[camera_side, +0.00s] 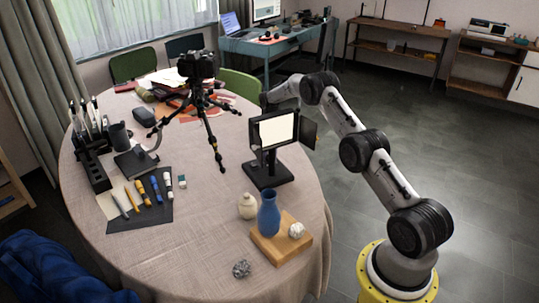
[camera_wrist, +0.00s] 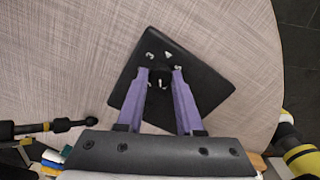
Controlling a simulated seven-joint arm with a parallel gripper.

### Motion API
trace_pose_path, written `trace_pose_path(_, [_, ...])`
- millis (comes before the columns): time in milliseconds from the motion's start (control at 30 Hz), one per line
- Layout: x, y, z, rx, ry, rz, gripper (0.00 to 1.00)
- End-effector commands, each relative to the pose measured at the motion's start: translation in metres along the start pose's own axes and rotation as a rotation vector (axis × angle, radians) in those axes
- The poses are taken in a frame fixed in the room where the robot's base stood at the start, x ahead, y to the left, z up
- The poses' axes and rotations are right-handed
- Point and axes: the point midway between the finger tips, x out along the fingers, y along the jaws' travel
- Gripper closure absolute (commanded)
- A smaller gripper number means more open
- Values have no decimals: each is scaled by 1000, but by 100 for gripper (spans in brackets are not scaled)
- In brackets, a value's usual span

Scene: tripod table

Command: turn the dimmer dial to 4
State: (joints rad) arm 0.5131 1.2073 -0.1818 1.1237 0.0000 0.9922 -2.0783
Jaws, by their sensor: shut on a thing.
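In the wrist view, a black square base plate (camera_wrist: 205,85) lies on the table, turned at an angle. The dark dimmer dial (camera_wrist: 160,76) is on it, with white numerals around it; a 3 and a 4 can be made out on its far side. My gripper (camera_wrist: 161,71) has its two purple fingers on either side of the dial, shut on it. The dial's pointer is too dark and small to read. In the side view, the lit lamp panel (camera_side: 277,130) stands on its black base (camera_side: 268,176); the dial and my fingers are hidden there.
A blue vase (camera_side: 268,215) and a white stone (camera_side: 296,230) are on a wooden board (camera_side: 281,246) in front of the lamp. A cream vase (camera_side: 248,206) stands beside it. A camera tripod (camera_side: 205,105) stands to the left.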

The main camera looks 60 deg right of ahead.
Motion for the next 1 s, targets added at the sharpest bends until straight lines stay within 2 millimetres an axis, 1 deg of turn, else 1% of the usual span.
trace_pose_path(167, [0, 0, 0, 44, 0, -1, 100])
trace_pose_path(367, [-1, 0, 0, 162, 0, 0, 100])
trace_pose_path(1000, [-1, 1, 1, 758, 0, 0, 100])
